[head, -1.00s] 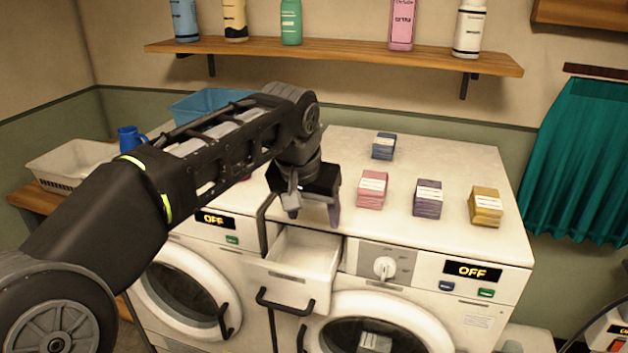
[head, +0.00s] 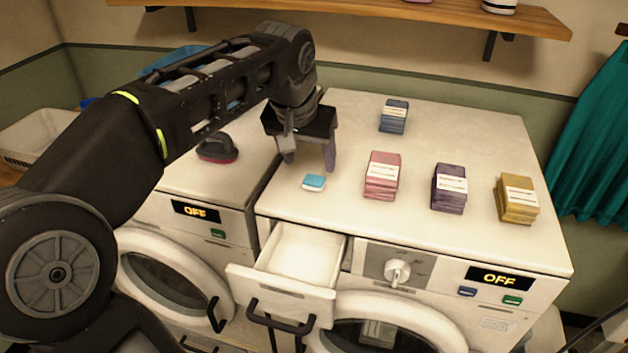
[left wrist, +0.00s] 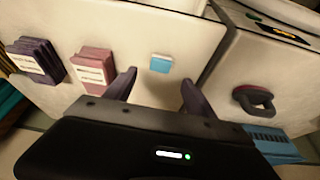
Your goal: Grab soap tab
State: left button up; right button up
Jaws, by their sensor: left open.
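The soap tab (head: 314,182), small and light blue with a white part, lies flat on the white top of the right washer (head: 420,130), near its left front edge and behind the open drawer. It also shows in the left wrist view (left wrist: 160,64), ahead of the fingers and between their lines. My left gripper (head: 309,162) is open and empty, above the washer top and apart from the tab. Its two fingers also show in the left wrist view (left wrist: 157,92). My right gripper is not in view.
An open, empty-looking drawer (head: 300,256) juts from the washer front. Pink (head: 382,178), purple (head: 449,190), yellow (head: 516,199) and blue (head: 393,116) stacks stand right of the tab. A dark brush with a red base (head: 217,150) sits on the left washer.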

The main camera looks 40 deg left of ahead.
aim_at(314, 179)
pick_arm(q)
jog(key=shift+x, duration=1.05)
jog(key=p+x, duration=0.1)
jog(key=x, duration=0.4)
jog(key=shift+w+a, duration=0.15)
jog(key=shift+c, duration=0.2)
grip_shut()
